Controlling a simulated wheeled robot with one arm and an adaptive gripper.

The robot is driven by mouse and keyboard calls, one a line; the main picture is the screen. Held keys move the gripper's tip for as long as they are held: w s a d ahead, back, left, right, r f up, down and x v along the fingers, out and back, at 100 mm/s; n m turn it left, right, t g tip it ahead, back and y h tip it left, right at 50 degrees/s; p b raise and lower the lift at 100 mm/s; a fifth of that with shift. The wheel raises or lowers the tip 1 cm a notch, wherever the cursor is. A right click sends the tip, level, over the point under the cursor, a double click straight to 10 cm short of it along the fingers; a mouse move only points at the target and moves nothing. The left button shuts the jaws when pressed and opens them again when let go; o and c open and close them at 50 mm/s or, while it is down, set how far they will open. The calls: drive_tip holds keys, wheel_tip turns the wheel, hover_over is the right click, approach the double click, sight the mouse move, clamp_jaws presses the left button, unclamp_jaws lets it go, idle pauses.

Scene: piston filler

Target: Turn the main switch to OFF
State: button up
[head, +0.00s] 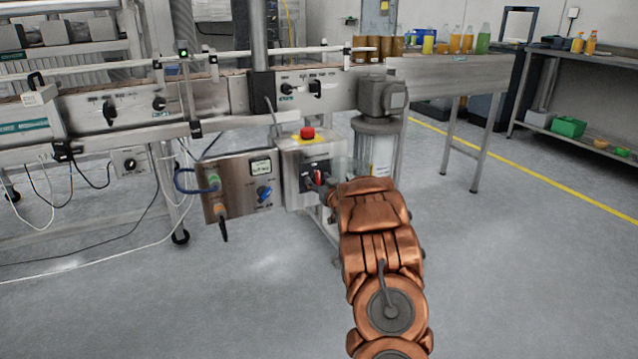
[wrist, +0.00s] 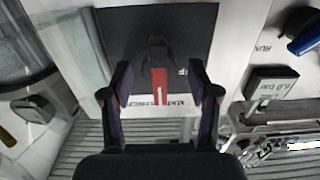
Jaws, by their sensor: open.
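The main switch is a red and black handle (head: 318,178) on a dark plate on the grey box below the conveyor. In the wrist view the switch handle (wrist: 159,84) is centred, its red face with a white mark lying along the picture's vertical. My gripper (wrist: 158,86) is open, with one dark finger on each side of the handle and a visible gap to each. I cannot tell how deep the fingers reach. In the head view my copper-coloured arm comes from below, and my gripper (head: 331,188) is at the box, partly hiding the switch's right side.
A red emergency button (head: 307,133) on a yellow base tops the box. A steel panel (head: 240,186) with a blue knob (head: 264,193) and a gauge stands to the left. A motor (head: 380,100) and a cylinder (head: 376,148) are close on the right. The floor in front is clear.

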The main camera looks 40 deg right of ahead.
drive_tip(key=c, duration=1.1)
drive_tip(key=shift+c, duration=0.2)
drive_tip(key=shift+n, duration=0.3)
drive_tip(key=n, duration=0.3)
drive_tip(key=shift+n, duration=0.4)
drive_tip(key=n+b, duration=0.1)
drive_tip(key=n, duration=0.3)
drive_tip(key=shift+a+f+n, duration=0.1)
drive_tip(key=shift+f+n, duration=0.05)
drive_tip(key=shift+n, duration=0.15)
drive_tip(key=n+b, duration=0.2)
drive_tip(key=n, duration=0.2)
drive_tip(key=shift+w+f, duration=0.1)
drive_tip(key=n+b, duration=0.2)
drive_tip(key=n, duration=0.2)
drive_tip(key=shift+n, duration=0.3)
drive_tip(key=shift+a+n, duration=0.1)
drive_tip(key=shift+n, duration=0.2)
